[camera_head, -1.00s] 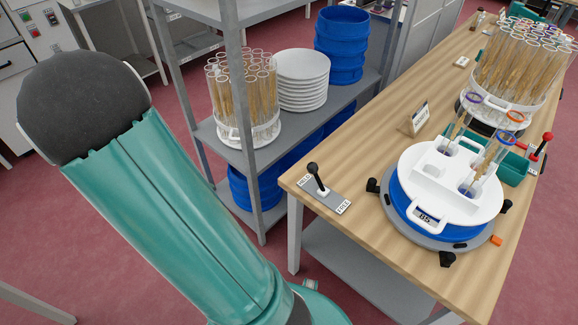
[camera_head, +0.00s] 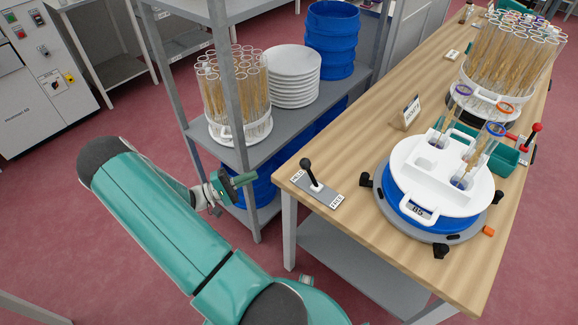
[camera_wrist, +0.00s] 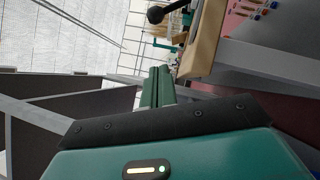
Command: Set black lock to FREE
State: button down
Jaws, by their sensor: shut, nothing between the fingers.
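The black lock is a black-knobbed lever (camera_head: 308,166) on a grey plate (camera_head: 323,196) at the table's near left corner. The plate has a HELD label at its left end and a FREE label at its right end. The lever appears to lean toward HELD. My gripper (camera_head: 246,180) is shut and empty, left of the table corner and apart from the lever, in front of the shelf. In the wrist view, the green fingers (camera_wrist: 158,86) are together, and the black knob (camera_wrist: 155,14) shows beyond them at the top.
A blue round device with a white tube holder (camera_head: 430,165) stands right of the lock on the wooden table (camera_head: 350,150). A small sign (camera_head: 411,112) stands behind. A red-knobbed lever (camera_head: 536,128) is at the right. The grey shelf (camera_head: 215,150) holds tubes and white plates (camera_head: 292,75).

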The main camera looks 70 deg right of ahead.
aim_at(310, 173)
jog(key=x, duration=0.9)
jog(key=shift+s+d+r, duration=0.1)
jog(key=shift+s+d, duration=0.05)
jog(key=shift+s, duration=0.15)
jog(key=shift+s+a+r, duration=0.1)
jog(key=shift+s+r, duration=0.15)
jog(key=shift+s, duration=0.4)
jog(key=shift+s+a+r, duration=0.1)
jog(key=shift+s+r, duration=0.2)
jog(key=shift+s, duration=0.3)
jog(key=shift+s+a+r, duration=0.1)
jog(key=shift+s+r, duration=0.15)
jog(key=shift+s, duration=0.4)
jog(key=shift+r, duration=0.15)
